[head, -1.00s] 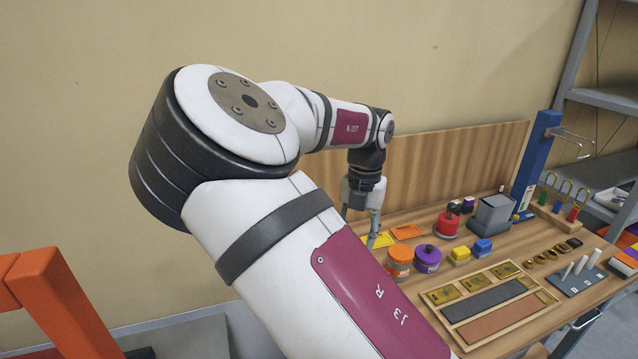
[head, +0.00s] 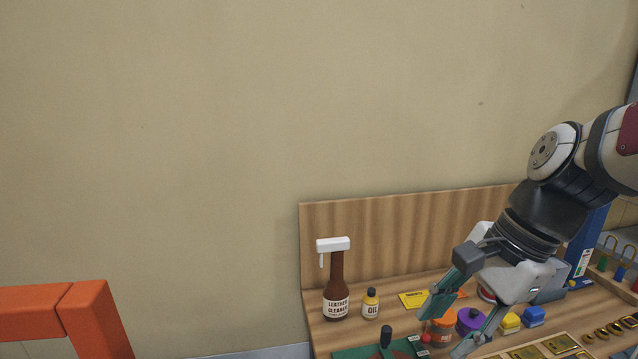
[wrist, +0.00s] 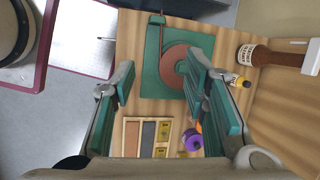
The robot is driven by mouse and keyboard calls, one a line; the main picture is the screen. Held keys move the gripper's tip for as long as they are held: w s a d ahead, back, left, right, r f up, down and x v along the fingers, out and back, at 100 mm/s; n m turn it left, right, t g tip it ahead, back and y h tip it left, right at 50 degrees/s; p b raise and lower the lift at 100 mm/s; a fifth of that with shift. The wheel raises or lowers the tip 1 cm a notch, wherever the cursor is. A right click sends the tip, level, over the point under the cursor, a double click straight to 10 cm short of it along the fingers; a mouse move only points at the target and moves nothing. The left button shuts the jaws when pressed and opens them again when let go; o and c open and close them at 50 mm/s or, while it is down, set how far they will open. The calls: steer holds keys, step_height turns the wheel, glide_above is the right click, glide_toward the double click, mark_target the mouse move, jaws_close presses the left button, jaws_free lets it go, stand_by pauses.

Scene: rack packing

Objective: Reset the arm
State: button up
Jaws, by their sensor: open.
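My gripper (head: 458,318) hangs above the wooden workbench (head: 390,286) at the lower right of the head view. Its two teal-padded fingers are apart with nothing between them. In the wrist view my gripper (wrist: 163,92) is also open and empty. Beyond the fingers lies a green board (wrist: 150,75) with a round brown piece (wrist: 181,70). In the head view the fingers partly cover the orange pot (head: 438,333) and the purple pot (head: 470,320).
A brown leather cleaner bottle (head: 337,290) and a small oil bottle (head: 370,304) stand at the bench's left end. A wooden tray (wrist: 147,138) holds coloured pieces. A blue post (head: 590,240) rises at the right. An orange frame (head: 85,310) stands at lower left.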

steer(key=s+d+r+n+t+h, duration=0.1)
steer(key=s+r+n+t+h, duration=0.2)
steer(key=s+n, duration=0.4)
steer(key=r+n+t, duration=0.1)
steer(key=n, duration=0.6)
steer(key=shift+s+d+r+h, duration=0.35)
steer(key=shift+h, duration=0.05)
